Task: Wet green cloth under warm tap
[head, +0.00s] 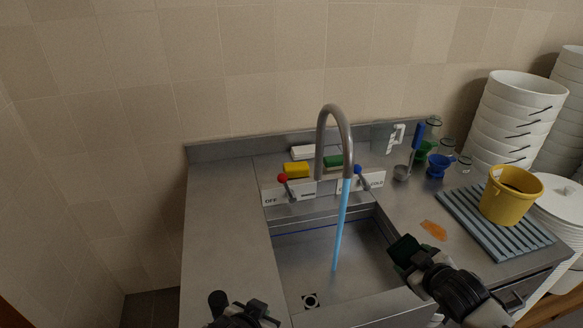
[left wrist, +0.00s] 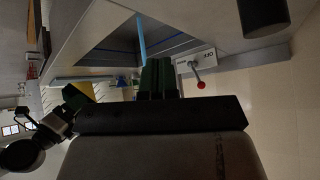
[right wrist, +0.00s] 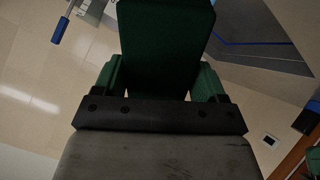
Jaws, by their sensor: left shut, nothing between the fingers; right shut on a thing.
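A curved steel tap (head: 335,125) pours a blue stream (head: 341,225) into the sink (head: 300,260). A red-knobbed lever (head: 284,180) stands left of the spout by an OFF label. It also shows in the left wrist view (left wrist: 199,80). A blue-knobbed lever (head: 359,172) stands right of the spout by a partly covered label. My right gripper (head: 414,257) is shut on the dark green cloth (head: 403,248), which also shows in the right wrist view (right wrist: 167,45). The cloth is right of the stream, apart from it. My left gripper (left wrist: 157,78) is shut and empty.
Yellow (head: 296,170) and green (head: 333,161) blocks lie behind the tap. A yellow bucket (head: 508,203) stands on a ribbed mat (head: 465,213) at right, near stacked white buckets (head: 515,115). An orange piece (head: 434,230) lies right of the sink. The left counter (head: 225,225) is clear.

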